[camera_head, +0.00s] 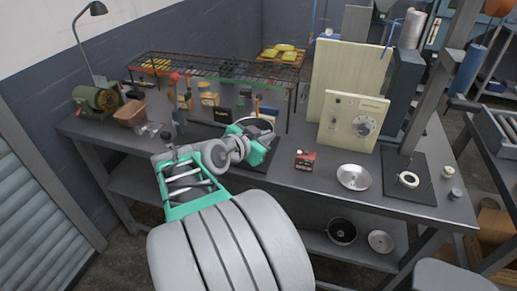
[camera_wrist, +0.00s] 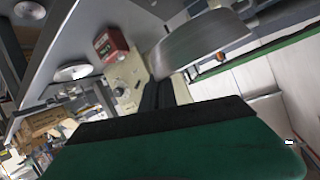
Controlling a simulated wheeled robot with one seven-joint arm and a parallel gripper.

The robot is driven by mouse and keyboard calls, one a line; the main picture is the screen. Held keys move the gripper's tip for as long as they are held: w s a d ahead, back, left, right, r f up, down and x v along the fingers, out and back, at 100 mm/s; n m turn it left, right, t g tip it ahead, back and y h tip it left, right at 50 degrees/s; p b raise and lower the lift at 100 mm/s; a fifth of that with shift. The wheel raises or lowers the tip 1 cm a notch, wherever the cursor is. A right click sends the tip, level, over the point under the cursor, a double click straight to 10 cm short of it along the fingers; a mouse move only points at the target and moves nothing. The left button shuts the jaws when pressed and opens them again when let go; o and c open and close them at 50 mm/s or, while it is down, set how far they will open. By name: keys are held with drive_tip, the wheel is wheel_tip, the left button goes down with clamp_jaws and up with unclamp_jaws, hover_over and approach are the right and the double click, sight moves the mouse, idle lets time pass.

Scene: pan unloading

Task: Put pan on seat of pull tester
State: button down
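My gripper (camera_head: 257,140) is above the bench, left of the red box. In the wrist view its black fingers (camera_wrist: 165,92) are close together at the rim of a grey metal pan (camera_wrist: 205,40), and they appear shut on it. Only a pale curved edge of this pan (camera_head: 258,121) shows in the head view; the gripper hides the rest. The pull tester's seat looks like the white ring (camera_head: 408,179) on a dark base plate (camera_head: 425,194) at the right of the bench, beside an upright grey column. The ring is bare.
A shallow metal dish (camera_head: 353,177) and a red box (camera_head: 305,160) lie between my gripper and the ring. A beige box with a dial (camera_head: 352,121) stands behind. Small jars (camera_head: 455,193) stand right of the plate. A wire rack (camera_head: 215,66) stands at the back left.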

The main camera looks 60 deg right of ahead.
drive_tip(key=w+d+f+b, duration=0.1)
drive_tip(key=d+f, duration=0.1)
drive_tip(key=w+d+f, duration=0.1)
drive_tip(key=d+f, duration=0.1)
drive_tip(key=w+d+f+b, duration=0.1)
drive_tip(key=f, duration=0.1)
drive_tip(key=shift+w+d+f+b, duration=0.25)
drive_tip(key=shift+w+d+b, duration=0.05)
drive_tip(key=shift+w+d, duration=0.1)
wheel_tip(320, 180, down, 4)
drive_tip(key=shift+w+d+r+b, duration=0.15)
drive_tip(key=shift+r+b, duration=0.1)
drive_tip(key=shift+b, duration=0.2)
drive_tip(key=c, duration=1.7)
unclamp_jaws()
